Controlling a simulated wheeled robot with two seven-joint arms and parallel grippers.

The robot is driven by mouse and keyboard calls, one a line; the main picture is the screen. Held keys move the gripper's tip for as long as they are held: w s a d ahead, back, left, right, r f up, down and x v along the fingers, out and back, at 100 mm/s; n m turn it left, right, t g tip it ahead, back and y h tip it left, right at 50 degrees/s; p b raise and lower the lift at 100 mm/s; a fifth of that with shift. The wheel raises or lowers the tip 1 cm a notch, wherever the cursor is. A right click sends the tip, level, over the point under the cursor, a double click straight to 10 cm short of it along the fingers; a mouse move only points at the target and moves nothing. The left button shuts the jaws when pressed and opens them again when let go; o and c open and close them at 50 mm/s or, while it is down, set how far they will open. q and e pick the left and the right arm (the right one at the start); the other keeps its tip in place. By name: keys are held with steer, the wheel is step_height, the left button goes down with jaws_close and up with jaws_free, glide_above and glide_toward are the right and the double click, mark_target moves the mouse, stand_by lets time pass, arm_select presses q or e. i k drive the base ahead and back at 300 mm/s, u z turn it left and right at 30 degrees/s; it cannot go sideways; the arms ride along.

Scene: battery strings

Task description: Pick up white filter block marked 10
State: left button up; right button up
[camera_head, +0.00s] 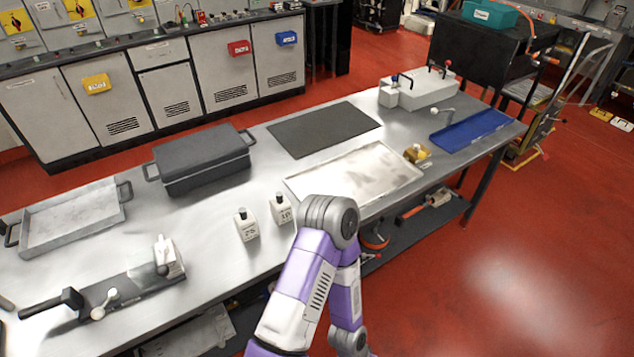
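Two small white blocks with dark knobs on top stand upright side by side near the front edge of the steel table (220,258). The right white block (283,210) carries a dark marking that looks like 10. The left white block (246,226) carries a different marking, too small to read surely. A purple and white arm of mine rises from the bottom and bends just right of the right block. Its gripper is out of view below. My other gripper is not in view either. Nothing is seen holding either block.
Behind the blocks are a dark lidded case (202,160), a black mat (323,129) and a pale metal tray (355,175). A metal tray (70,218) and a clamp fixture (130,287) lie left. A blue tray (472,131) lies far right. The table around the blocks is clear.

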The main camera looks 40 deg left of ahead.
mark_target(280, 207)
steer(key=i, duration=1.15)
steer(key=u, duration=3.55)
